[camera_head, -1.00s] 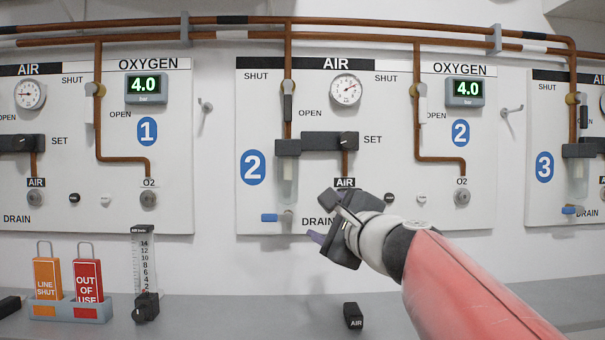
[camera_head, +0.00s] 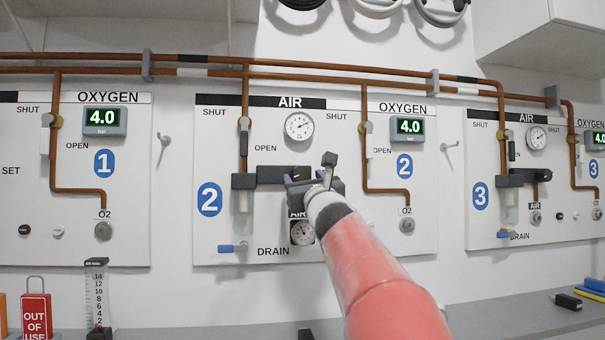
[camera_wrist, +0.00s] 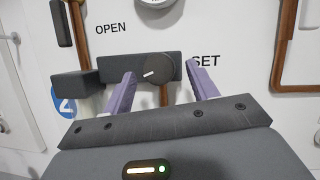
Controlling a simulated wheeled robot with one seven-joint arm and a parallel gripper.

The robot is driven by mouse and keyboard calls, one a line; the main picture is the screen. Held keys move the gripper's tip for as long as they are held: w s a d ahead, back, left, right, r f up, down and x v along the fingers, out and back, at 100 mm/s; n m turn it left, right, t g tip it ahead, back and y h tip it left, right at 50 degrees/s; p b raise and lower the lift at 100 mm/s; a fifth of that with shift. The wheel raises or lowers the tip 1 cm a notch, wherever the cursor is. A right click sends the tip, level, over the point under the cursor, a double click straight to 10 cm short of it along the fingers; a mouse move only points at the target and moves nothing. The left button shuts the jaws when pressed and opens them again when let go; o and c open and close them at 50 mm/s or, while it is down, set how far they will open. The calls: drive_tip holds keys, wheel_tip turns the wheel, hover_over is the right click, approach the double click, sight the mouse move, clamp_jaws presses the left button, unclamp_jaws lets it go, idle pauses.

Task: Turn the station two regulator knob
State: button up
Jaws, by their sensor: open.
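The station two regulator is a dark block (camera_head: 270,174) in the middle of the white station two panel (camera_head: 222,130). Its round dark knob (camera_wrist: 159,69) with a white pointer line shows in the wrist view, beside the word SET. The pointer lies tilted, nearer level than upright. My gripper (camera_wrist: 163,85) is open, with one purple finger on each side of the knob in the picture. The fingertips look apart from the knob; the exact depth gap cannot be told. In the head view my gripper (camera_head: 310,183) hides most of the knob.
An air gauge (camera_head: 299,126) sits above the regulator. A copper oxygen pipe (camera_head: 366,160) runs down to its right. A blue drain lever (camera_head: 233,248) is at lower left. A grey shelf (camera_head: 500,291) runs below the panels, and a red tag (camera_head: 36,315) stands at left.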

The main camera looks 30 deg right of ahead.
drive_tip(key=shift+w+d+r, duration=0.1)
drive_tip(key=shift+w+r, duration=0.05)
drive_tip(key=shift+w, duration=0.25)
drive_tip(key=c, duration=1)
